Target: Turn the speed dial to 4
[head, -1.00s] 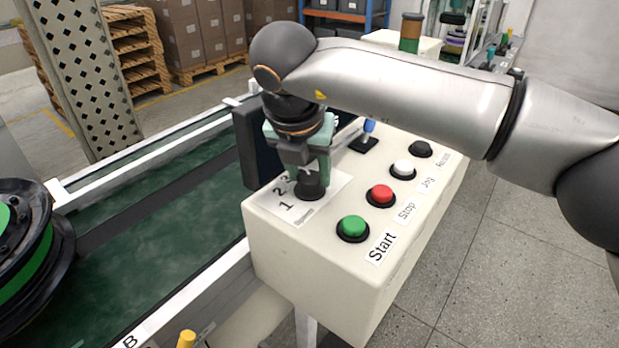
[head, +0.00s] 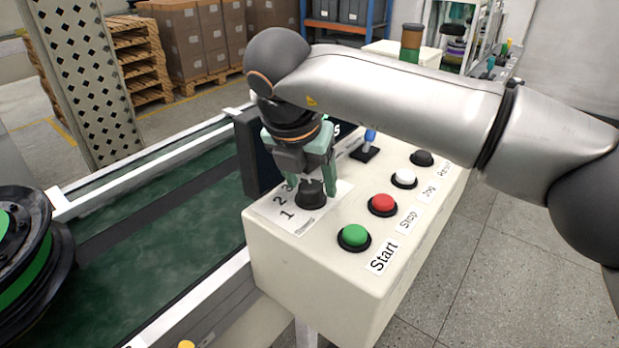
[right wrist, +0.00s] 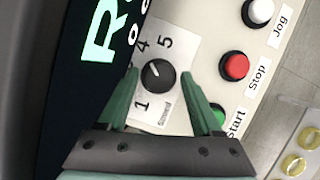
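The black speed dial (head: 312,195) sits on a white number plate at the near left of the control box; it also shows in the right wrist view (right wrist: 158,75). In that view 1, 4 and 5 are readable around it, while a finger covers the numbers between 1 and 4. A pale mark on the dial points to the upper left, roughly towards the 4 side; its exact number is unclear. My right gripper (right wrist: 160,78) is open, its green fingers on either side of the dial with gaps, and in the head view (head: 302,180) it hangs just above it. My left gripper is not in view.
The box also carries a green Start button (head: 354,236), a red Stop button (head: 382,203), a white Jog button (head: 403,177) and a black button (head: 421,158). A dark display (head: 257,155) stands close behind the gripper. A green conveyor (head: 150,225) runs at left.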

